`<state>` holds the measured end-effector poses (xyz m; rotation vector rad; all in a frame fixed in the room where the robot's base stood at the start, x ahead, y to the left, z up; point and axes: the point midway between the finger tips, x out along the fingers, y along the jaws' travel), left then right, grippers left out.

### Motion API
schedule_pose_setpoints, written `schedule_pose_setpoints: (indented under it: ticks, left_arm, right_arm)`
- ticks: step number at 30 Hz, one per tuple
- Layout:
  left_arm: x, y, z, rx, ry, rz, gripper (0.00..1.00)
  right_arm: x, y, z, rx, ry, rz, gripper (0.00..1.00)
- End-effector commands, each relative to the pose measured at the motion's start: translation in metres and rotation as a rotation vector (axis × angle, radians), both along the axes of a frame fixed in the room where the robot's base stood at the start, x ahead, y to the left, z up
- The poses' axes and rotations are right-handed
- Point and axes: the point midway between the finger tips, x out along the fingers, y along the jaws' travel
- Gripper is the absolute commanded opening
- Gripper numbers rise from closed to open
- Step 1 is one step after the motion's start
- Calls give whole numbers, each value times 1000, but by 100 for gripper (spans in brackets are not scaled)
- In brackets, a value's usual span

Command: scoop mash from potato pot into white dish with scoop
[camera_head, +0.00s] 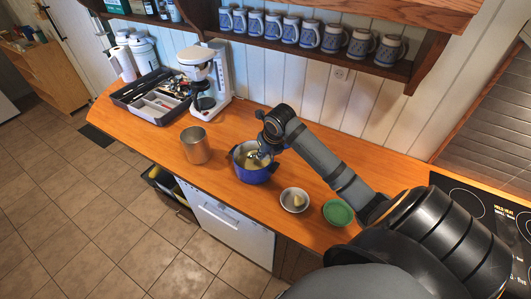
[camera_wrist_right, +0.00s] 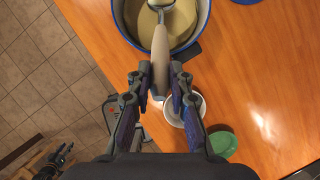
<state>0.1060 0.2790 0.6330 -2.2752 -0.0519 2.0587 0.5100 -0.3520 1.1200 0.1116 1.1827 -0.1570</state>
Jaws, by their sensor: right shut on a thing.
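The blue potato pot (camera_head: 252,175) stands on the wooden counter with pale yellow mash (camera_wrist_right: 185,38) in it. My right gripper (camera_wrist_right: 159,80) is shut on the light handle of the scoop (camera_wrist_right: 160,55). The scoop's metal head is over or in the mash inside the pot; how deep it sits I cannot tell. In the head view the right gripper (camera_head: 268,147) is at the pot's far right rim. The white dish (camera_head: 287,206) is right of the pot and holds a small yellowish lump. My right finger partly hides it in the wrist view.
A green bowl (camera_head: 338,212) stands right of the dish. A metal canister (camera_head: 195,146) is left of the pot. A dark utensil tray (camera_head: 128,93) and a coffee maker (camera_head: 205,75) stand further left.

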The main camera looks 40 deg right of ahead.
Motion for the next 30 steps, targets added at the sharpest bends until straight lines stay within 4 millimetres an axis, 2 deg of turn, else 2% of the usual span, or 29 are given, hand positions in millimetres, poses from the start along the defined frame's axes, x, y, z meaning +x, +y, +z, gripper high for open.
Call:
schedule_pose_setpoints:
  ticks: [1, 5, 7, 18, 30]
  left_arm:
    - [0, 0, 9, 0, 0, 0, 40]
    - [0, 0, 19, 0, 0, 0, 40]
    - [0, 0, 13, 0, 0, 0, 40]
    - [0, 0, 13, 0, 0, 0, 40]
    - [0, 0, 13, 0, 0, 0, 40]
  right_arm:
    - [0, 0, 10, 0, -1, 0, 0]
    - [0, 0, 22, 0, -2, 0, 0]
    - [1, -1, 24, -3, -4, -1, 0]
    - [1, -1, 58, -2, -4, 0, 0]
    - [0, 0, 63, 0, -1, 0, 0]
